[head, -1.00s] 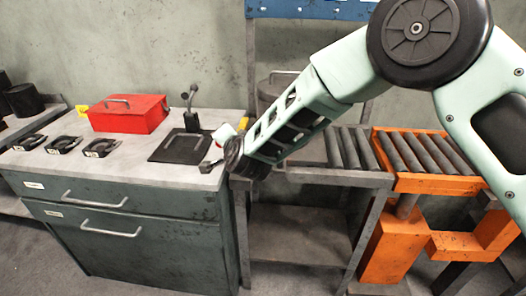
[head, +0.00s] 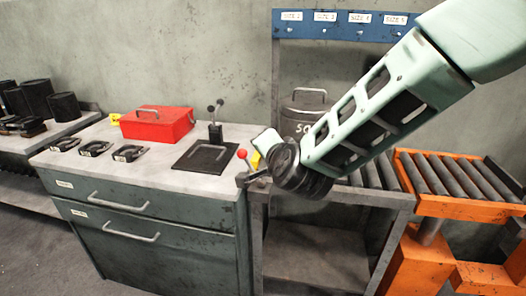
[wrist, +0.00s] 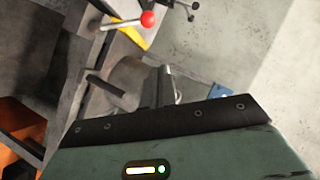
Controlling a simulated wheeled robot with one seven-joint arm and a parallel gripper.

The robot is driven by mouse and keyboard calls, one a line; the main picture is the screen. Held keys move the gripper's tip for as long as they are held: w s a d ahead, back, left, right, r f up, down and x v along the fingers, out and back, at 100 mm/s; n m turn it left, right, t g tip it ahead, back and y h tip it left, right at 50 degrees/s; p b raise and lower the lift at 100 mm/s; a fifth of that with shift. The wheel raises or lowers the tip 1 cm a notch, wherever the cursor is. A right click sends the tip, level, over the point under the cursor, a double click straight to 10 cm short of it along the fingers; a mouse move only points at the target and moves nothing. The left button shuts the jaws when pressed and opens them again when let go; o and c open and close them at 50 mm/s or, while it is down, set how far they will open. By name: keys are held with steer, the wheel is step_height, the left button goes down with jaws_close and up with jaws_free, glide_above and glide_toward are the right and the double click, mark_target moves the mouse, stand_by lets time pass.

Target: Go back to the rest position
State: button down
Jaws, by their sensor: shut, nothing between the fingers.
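My arm reaches in from the upper right in the head view. My gripper (head: 254,178) is at its lower end, by the right front corner of the grey bench (head: 190,186), partly hidden by my dark wrist. In the wrist view my gripper (wrist: 160,86) shows as dark fingers beyond the wrist housing. The fingers are closed and hold nothing. A lever with a red knob (head: 242,154) appears close to the gripper in the head view. The red knob (wrist: 148,19) is beyond the fingertips in the wrist view.
On the bench are a red toolbox (head: 158,123), a black plate (head: 204,157) and several black dies (head: 96,149). A lidded pot (head: 303,113) stands behind my arm. An orange roller conveyor (head: 455,206) is at right. A blue labelled rack (head: 345,26) is above.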

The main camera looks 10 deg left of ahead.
steer(key=shift+s+r, duration=0.1)
steer(key=shift+s, duration=0.1)
steer(key=s+d+f+n+g+h, duration=0.1)
steer(key=s+d+n+g+h, duration=0.2)
steer(key=s+d, duration=0.9)
steer(key=s+d+f+n+g+h, duration=0.2)
steer(key=s+d+n+g, duration=0.7)
steer(key=s, duration=1)
steer(key=d+n, duration=0.2)
steer(key=d, duration=0.1)
steer(key=shift+s+g+h, duration=0.3)
steer(key=shift+s+h, duration=0.1)
